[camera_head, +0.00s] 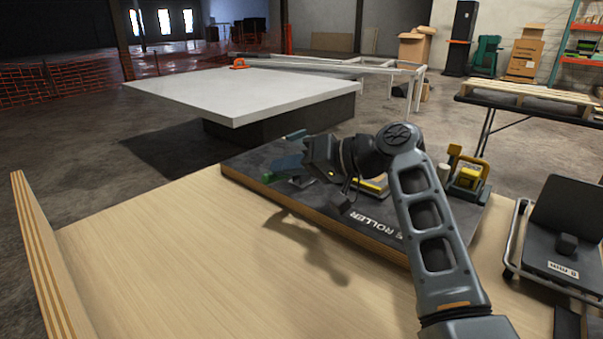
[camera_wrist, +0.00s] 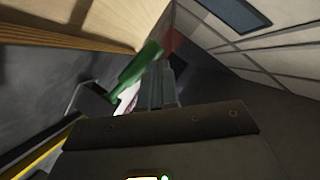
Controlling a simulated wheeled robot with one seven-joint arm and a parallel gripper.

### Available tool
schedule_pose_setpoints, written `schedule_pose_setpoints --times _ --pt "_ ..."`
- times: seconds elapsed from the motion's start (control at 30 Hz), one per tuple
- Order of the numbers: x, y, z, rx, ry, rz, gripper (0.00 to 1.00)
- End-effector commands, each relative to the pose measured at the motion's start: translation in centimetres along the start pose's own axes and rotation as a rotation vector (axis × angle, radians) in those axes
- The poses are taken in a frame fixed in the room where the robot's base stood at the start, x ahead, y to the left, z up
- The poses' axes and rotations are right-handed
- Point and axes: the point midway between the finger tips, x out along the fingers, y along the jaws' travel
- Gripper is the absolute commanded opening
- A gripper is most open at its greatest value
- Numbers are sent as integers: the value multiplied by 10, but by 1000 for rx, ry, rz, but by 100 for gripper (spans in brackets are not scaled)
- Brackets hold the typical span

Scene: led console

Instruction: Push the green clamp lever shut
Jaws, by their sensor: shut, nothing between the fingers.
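The green clamp lever (camera_wrist: 138,68) shows in the wrist view as a slanted green bar, just left of my fingers. My gripper (camera_wrist: 158,84) is shut, with its two grey fingers together and nothing held. The lever and fingers look very close; I cannot tell whether they touch. In the head view, my gripper end is low over the left part of the dark console board (camera_head: 385,238). My wrist and arm hide much of the board there. Only small green parts show around the gripper, so the lever's angle is unclear.
The board lies on a pale wooden table (camera_head: 170,255) with a raised left edge. A yellow clamp-like device (camera_head: 468,178) stands at the board's right end. A black stand (camera_head: 560,235) is at the far right. The table's left and front are clear.

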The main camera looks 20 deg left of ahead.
Motion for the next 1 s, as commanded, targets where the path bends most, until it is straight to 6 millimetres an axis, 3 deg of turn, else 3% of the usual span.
schedule_pose_setpoints --times 0.47,0.67,0.87,1.0 --pt "4 0 1 1 -2 0 0" --pt "-1 -11 -9 0 -1 0 0" --pt "-16 -37 -31 0 2 0 0" --pt "-46 -41 -32 2 3 2 0"
